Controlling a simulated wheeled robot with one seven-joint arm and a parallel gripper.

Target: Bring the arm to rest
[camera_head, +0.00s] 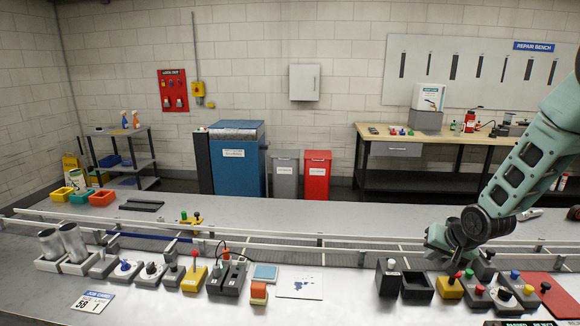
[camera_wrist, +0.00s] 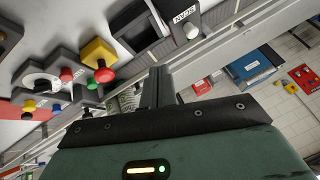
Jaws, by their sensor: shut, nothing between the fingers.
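My arm (camera_head: 515,165) reaches in from the right in the head view and bends down over the right part of the bench. My gripper's fingers (camera_wrist: 157,88) are together and empty in the wrist view, pointing away from the teal hand. In the head view the teal hand (camera_head: 438,238) is low behind the row of control boxes, and its fingertips cannot be made out.
The grey bench (camera_head: 330,225) carries rails along its length. An open black bin (camera_head: 417,287) and several button boxes stand near the hand. Two metal cans (camera_head: 73,242) lean in holders at the left. The bench's middle top is mostly clear.

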